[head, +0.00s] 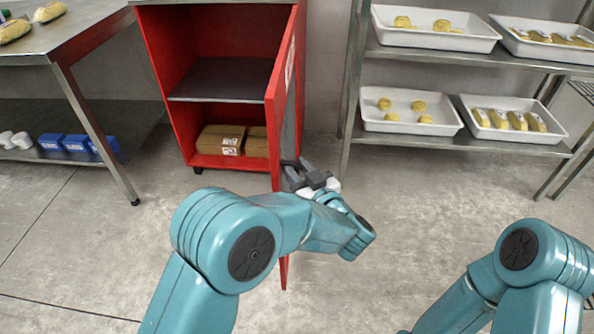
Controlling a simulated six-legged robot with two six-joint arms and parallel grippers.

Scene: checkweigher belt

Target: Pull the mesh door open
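The mesh door (275,110) has a red frame and stands swung out from the red cabinet (175,80). I see it nearly edge-on, hinged at the cabinet's right side and reaching toward me. Its mesh shows as a narrow dark strip. My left gripper (296,170) is at the door's right face, about mid-height, with dark grey fingers against or very close to it. Whether the fingers are closed on a handle there I cannot tell. My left forearm hides part of the door's lower portion. My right arm is at the lower right; its gripper is out of view.
Inside the cabinet are a shelf (220,82) and cardboard boxes (221,140) below. A steel table (62,40) stands at the left. A rack with white trays (410,108) stands at the right. The floor between door and rack is clear.

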